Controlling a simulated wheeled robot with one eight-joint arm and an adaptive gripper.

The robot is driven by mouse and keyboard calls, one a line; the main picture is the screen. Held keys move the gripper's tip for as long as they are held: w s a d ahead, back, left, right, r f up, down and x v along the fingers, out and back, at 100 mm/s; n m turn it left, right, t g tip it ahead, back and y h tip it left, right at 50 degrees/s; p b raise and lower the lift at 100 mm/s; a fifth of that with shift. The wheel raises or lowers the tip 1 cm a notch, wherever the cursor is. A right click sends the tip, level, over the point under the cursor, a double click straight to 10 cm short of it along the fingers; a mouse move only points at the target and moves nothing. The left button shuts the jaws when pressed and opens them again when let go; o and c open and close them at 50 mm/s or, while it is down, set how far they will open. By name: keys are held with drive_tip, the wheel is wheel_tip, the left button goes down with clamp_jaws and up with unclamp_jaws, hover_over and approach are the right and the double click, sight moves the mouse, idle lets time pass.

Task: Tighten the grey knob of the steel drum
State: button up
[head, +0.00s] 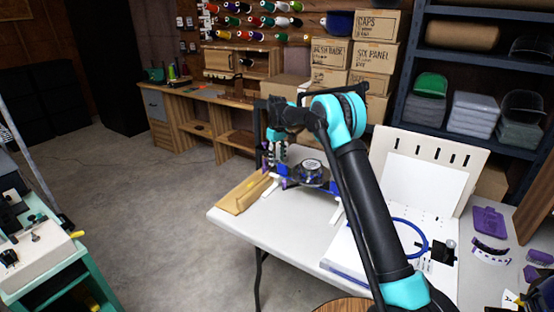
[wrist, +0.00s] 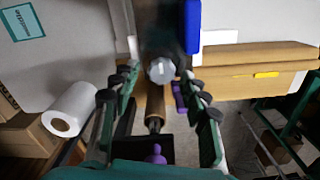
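The grey knob (wrist: 161,70) is a small round faceted piece near the middle of the wrist view, on the lower end of the dark steel drum (wrist: 158,30). My gripper (wrist: 159,80) is open, with its black-padded fingers to the left and right of the knob. A gap shows between the knob and each finger; I cannot tell how deep the knob sits between them. In the head view the drum (head: 312,172) sits on a blue-sided stand on the white table, and my gripper (head: 274,178) points down at its left end. The knob is hidden there.
A wooden board (head: 243,195) lies at the left edge of the white table (head: 290,225), close to my gripper. A blue hoop (head: 424,240) and a white panel (head: 412,180) are to the right. Cardboard boxes (head: 370,55) stand behind. The floor left of the table is clear.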

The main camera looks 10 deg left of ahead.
clamp_jaws()
drive_tip(key=shift+m, duration=0.3)
drive_tip(key=m, duration=0.3)
drive_tip(key=shift+w+d+m, duration=0.1)
drive_tip(key=shift+m, duration=0.2)
drive_tip(key=m, duration=0.4)
drive_tip(key=shift+d+m, duration=0.1)
drive_tip(key=shift+m, duration=0.2)
drive_tip(key=m, duration=0.4)
drive_tip(key=shift+d, duration=0.1)
drive_tip(key=m, duration=0.4)
drive_tip(key=shift+m, duration=0.5)
